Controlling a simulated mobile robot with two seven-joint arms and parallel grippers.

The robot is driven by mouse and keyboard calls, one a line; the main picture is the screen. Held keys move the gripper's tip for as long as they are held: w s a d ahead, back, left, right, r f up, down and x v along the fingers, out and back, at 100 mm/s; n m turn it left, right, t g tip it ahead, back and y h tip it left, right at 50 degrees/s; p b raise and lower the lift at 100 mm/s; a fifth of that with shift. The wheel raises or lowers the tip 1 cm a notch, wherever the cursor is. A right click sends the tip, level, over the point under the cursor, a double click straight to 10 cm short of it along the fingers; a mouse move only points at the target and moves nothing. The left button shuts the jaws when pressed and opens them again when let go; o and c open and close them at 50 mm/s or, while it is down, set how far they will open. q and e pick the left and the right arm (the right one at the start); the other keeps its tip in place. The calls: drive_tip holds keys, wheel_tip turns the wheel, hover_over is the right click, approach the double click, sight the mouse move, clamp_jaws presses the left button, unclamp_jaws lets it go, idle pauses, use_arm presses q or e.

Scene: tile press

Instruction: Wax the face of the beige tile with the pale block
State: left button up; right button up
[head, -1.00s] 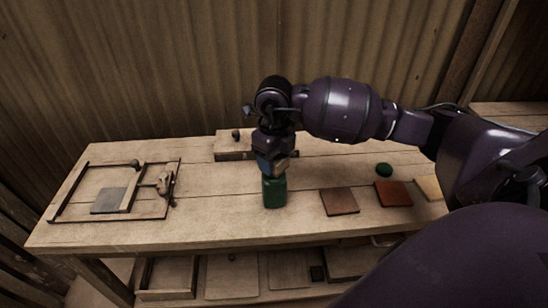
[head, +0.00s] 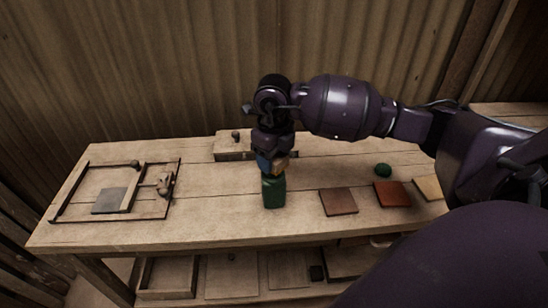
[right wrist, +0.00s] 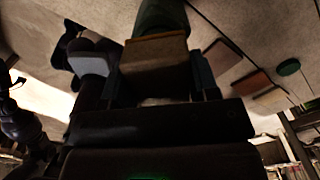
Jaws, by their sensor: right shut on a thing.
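The beige tile (head: 429,187) lies flat on the bench at the right, partly hidden behind my right arm. It also shows at the right of the right wrist view (right wrist: 271,98). My right gripper (head: 273,163) points down over the middle of the bench. It is shut on a tan block (right wrist: 155,65), brownish in shadow, which shows small in the head view (head: 281,162). I cannot tell if this is the pale block. A dark green block-like thing (head: 273,191) is directly below the gripper; whether it touches the tan block is unclear.
A brown tile (head: 338,202) and a reddish tile (head: 393,194) lie left of the beige one, with a green round thing (head: 383,170) behind. A dark frame (head: 112,219) with a grey tile (head: 109,201) is at left. A wooden block (head: 232,148) stands at the back.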

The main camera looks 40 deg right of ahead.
use_arm(q)
drive_tip(key=shift+t, duration=0.3)
drive_tip(key=shift+w+r+p, duration=0.2)
drive_tip(key=shift+r+p, duration=0.25)
drive_tip(key=shift+r, duration=0.3)
drive_tip(key=shift+w+r+p, duration=0.15)
drive_tip(key=shift+r+p, duration=0.35)
drive_tip(key=shift+r, duration=0.3)
drive_tip(key=shift+w+r+p, duration=0.2)
drive_tip(key=shift+r+p, duration=0.25)
drive_tip(key=shift+r, duration=0.3)
use_arm(e)
drive_tip(key=shift+r, duration=3.1)
